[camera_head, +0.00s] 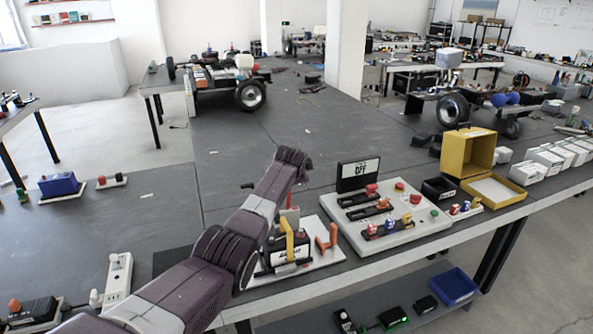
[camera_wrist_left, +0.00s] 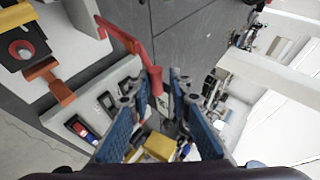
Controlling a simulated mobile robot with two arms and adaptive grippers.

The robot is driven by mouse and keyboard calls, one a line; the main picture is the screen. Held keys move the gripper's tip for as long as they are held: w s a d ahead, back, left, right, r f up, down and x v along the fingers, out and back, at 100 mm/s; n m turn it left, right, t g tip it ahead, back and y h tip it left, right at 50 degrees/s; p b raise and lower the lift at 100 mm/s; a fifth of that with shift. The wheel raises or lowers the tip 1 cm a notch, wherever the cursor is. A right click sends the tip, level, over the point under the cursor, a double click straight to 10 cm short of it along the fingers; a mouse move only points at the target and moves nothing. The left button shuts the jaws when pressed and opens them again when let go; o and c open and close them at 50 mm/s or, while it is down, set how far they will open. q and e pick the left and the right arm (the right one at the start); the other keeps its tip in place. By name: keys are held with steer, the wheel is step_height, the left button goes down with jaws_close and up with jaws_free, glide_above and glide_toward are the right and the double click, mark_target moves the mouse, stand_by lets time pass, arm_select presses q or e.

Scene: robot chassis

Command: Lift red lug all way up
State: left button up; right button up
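In the left wrist view, a red lug (camera_wrist_left: 133,44) rises from a white base as a bent bar, and its thick end lies between my left gripper's fingertips (camera_wrist_left: 157,88). The blue-padded fingers are spread, with a gap visible around that end; firm contact cannot be told. In the head view, my left arm reaches over the white base (camera_head: 322,259), and its wrist hides the fingers. A red upright piece (camera_head: 296,209) beside the yellow handle (camera_head: 289,238) may be the same lug; its lower part is hidden. My right gripper is not in view.
A white switch panel (camera_head: 384,238) with a black OFF sign (camera_head: 358,171) stands right of the base. A yellow box (camera_head: 467,153) is farther right. The grey table behind is mostly clear.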

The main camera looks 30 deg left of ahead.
arm_select(q)
steer(key=v, duration=1)
steer(key=shift+s, duration=0.2)
stand_by(0.5)
